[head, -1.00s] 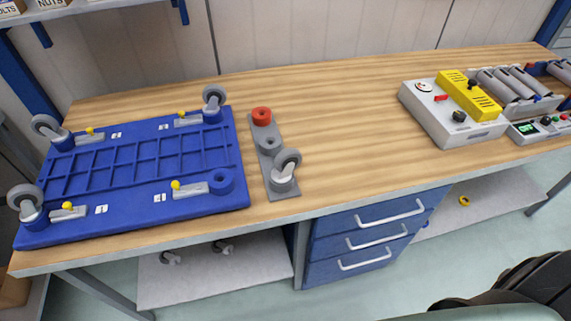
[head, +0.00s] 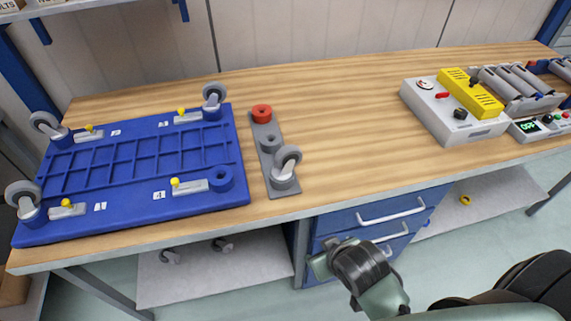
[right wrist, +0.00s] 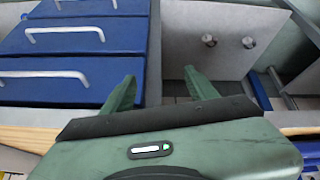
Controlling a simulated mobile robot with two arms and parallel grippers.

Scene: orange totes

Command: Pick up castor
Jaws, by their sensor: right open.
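A castor (head: 285,167) with a grey wheel stands upright in the near end of a grey holder plate (head: 270,143) on the workbench. Behind it on the plate are an empty grey socket and a red ring (head: 262,112). A blue base (head: 140,170) to the left carries castors at three corners; its near right corner has an empty round socket (head: 221,177). My right gripper (head: 318,267) is below and right of the holder, in front of the drawers. In the right wrist view its two green fingers (right wrist: 160,90) are apart with nothing between them. My left gripper is not in view.
A blue drawer unit (head: 372,215) with silver handles is under the bench, close to my right gripper. A grey and yellow control box (head: 452,112) stands at the right. The bench middle is clear.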

